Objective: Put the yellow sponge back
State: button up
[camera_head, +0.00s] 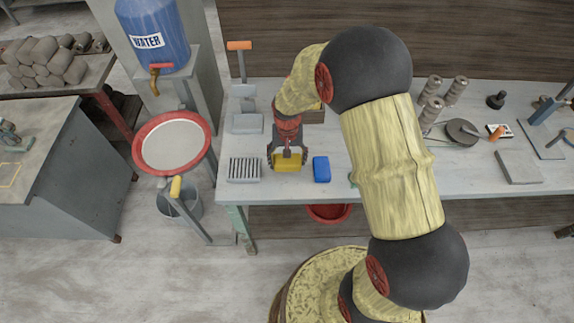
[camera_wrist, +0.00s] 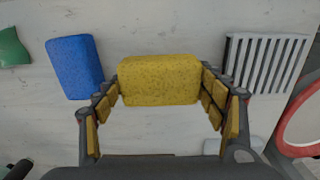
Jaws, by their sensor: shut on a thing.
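The yellow sponge (camera_head: 287,163) is at my gripper (camera_head: 287,155) over the left part of the workbench. In the wrist view the yellow sponge (camera_wrist: 159,80) sits between the fingertips of my gripper (camera_wrist: 160,92), which is shut on it. I cannot tell whether the sponge touches the bench top. A blue sponge (camera_head: 321,169) lies just to the right of it in the head view. A slatted white rack (camera_head: 244,170) lies to its left, near the bench's front left corner. In the wrist view the blue sponge (camera_wrist: 75,66) is left and the rack (camera_wrist: 265,65) right.
The workbench (camera_head: 480,183) has clear room along its front. A red-rimmed basin (camera_head: 172,143) stands off its left end, below a blue water barrel (camera_head: 152,35). Rollers (camera_head: 430,110) and a grey slab (camera_head: 517,166) lie right. A green item (camera_wrist: 12,48) is left of the blue sponge.

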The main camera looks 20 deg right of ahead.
aim_at(287, 165)
jog(key=shift+w+f, duration=0.1)
jog(key=shift+f, duration=1.55)
jog(key=shift+b, duration=0.3)
jog(key=shift+f, duration=0.15)
jog(key=o, duration=1)
